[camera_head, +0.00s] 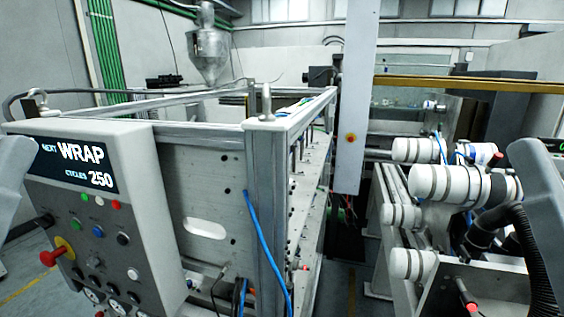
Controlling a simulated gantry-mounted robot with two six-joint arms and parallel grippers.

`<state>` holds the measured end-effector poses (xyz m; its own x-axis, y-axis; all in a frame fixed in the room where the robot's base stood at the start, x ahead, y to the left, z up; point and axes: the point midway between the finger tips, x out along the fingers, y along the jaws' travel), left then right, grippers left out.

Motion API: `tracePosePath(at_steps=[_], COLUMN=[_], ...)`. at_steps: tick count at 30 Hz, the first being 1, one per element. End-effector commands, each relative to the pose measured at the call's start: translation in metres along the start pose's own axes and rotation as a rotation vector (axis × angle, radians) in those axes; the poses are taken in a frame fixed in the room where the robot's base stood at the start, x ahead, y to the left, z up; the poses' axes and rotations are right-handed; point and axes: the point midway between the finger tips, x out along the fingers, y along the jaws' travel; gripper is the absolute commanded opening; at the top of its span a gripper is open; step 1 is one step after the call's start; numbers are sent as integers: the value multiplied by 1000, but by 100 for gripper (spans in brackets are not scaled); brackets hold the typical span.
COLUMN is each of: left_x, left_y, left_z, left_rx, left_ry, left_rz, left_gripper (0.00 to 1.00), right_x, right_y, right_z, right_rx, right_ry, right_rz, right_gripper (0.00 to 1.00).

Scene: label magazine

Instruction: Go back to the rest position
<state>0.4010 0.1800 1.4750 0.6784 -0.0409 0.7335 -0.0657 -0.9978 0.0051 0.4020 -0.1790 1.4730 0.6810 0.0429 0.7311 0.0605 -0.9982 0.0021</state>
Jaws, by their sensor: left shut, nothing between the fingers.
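My left gripper (12,180) shows only as a smooth grey part cut off by the left edge, beside the control box. It is shut and empty; its fingertips cannot be made out. It holds nothing and appears apart from the box. A similar grey part of my right arm (550,200) stands at the right edge, with a black corrugated hose beside it. The right gripper itself is outside the picture.
A grey control box (150,220) with a lit "NEXT WRAP, CYCLES 250" display (75,165) and buttons fills the near left. A metal machine frame (262,200) runs back from it. White banded cylinders (450,185) stand close by my right arm. A dark gap lies between.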

Motion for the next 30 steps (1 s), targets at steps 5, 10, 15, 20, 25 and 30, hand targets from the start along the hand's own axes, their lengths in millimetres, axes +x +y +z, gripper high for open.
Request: tracePosePath(at_steps=[5,10,15,20,25,30], left_x=[67,125,186,236,260,260], left_y=[1,1,1,2,2,2], left_z=[-63,-116,-172,-218,-240,-241], left_rx=[8,9,9,9,9,9], left_ry=[3,2,2,1,1,1], left_rz=[1,2,2,2,2,2], left_gripper=[0,0,0,0,0,0], right_x=[67,125,186,235,260,260], right_y=[0,0,1,1,1,1], right_z=[-65,-119,-175,-221,-244,-244], right_rx=[0,0,0,0,0,0], right_ry=[7,6,6,6,5,5], right_rz=[0,0,0,0,0,0], right_gripper=[50,50,50,50,50,50])
